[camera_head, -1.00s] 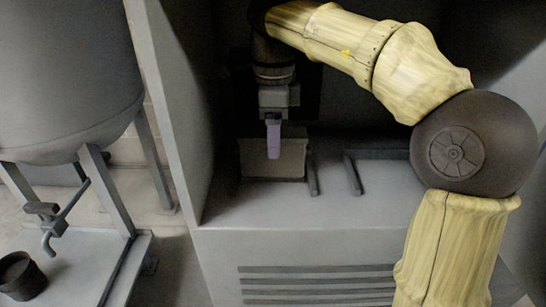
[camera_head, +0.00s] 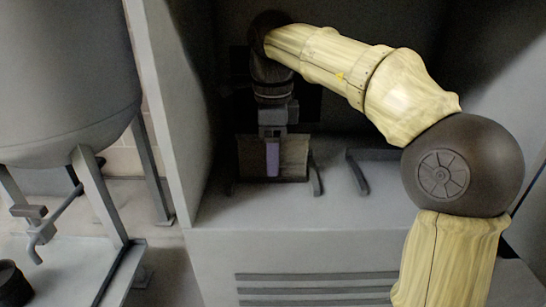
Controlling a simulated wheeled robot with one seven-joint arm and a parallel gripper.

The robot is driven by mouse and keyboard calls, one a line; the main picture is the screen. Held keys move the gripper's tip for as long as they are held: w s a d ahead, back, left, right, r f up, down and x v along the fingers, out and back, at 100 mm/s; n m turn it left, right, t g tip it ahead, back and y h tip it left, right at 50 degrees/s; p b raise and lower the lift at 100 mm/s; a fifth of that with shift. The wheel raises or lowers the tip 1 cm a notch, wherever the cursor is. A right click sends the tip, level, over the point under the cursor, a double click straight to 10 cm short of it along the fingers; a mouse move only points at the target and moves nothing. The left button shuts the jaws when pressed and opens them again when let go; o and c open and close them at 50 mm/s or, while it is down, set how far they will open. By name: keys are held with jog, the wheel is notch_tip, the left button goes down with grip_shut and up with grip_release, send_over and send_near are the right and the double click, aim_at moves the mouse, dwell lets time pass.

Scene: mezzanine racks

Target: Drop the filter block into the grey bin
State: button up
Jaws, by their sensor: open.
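The filter block seems to be the purple upright piece (camera_head: 272,158) directly below my gripper (camera_head: 272,138). My gripper points down and is open; its fingertips are small and dark here, and I cannot tell whether they still touch the block. The grey bin (camera_head: 296,160) stands at the back left of the recessed bay. The block overlaps the bin in the picture, with its lower end near the bin's bottom edge. I cannot tell whether it is inside the bin or in front of it.
The bay's left wall (camera_head: 172,110) stands close beside the bin. A dark bar (camera_head: 358,172) lies to the bin's right on the grey ledge (camera_head: 300,215), which is clear in front. A large tank (camera_head: 65,75) on legs and a dark bucket (camera_head: 12,283) are at the left.

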dwell(0.3)
jog(key=c, duration=1.2)
